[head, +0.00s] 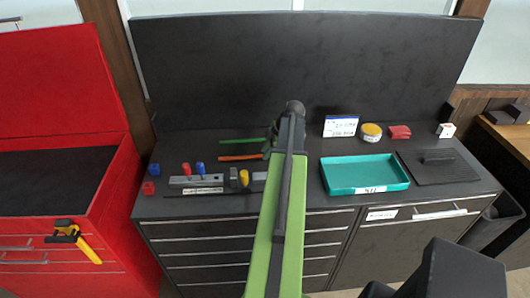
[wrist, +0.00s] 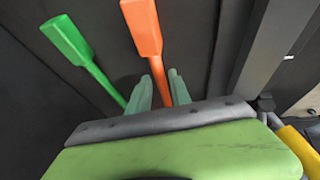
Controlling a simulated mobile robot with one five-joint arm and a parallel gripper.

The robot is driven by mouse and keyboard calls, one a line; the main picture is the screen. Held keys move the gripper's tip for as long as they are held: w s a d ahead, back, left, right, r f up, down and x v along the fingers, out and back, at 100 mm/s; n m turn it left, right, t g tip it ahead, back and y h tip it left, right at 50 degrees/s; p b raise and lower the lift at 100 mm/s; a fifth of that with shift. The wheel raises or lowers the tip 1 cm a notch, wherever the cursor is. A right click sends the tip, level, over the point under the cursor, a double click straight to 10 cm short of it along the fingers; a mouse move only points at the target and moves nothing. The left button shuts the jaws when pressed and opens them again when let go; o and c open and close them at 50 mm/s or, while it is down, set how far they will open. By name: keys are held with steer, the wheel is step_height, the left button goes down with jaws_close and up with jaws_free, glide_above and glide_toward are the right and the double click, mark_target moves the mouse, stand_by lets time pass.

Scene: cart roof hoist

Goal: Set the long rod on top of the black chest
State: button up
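The black chest (head: 255,222) stands in the middle of the head view, its dark top holding several tools. An orange tool (head: 240,157) and a green tool (head: 240,141) lie side by side on it. I cannot tell for certain which thing is the long rod. A thin dark strip (head: 193,191) also lies near the front edge. My gripper (head: 268,148) is low over the chest top by the tools' right ends. In the wrist view its pale fingers (wrist: 160,80) stand apart around the narrow part of the orange tool (wrist: 143,25); the green tool (wrist: 66,40) is left of them.
A teal tray (head: 365,188), a black plate with a handle (head: 438,173), a yellow tin (head: 371,131) and a red item (head: 400,132) are on the right. A grey rail (head: 195,181) and small coloured pieces are on the left. A red chest (head: 110,200) stands to the left.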

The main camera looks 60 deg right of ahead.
steer(key=p+v, duration=0.9)
steer(key=v, duration=0.2)
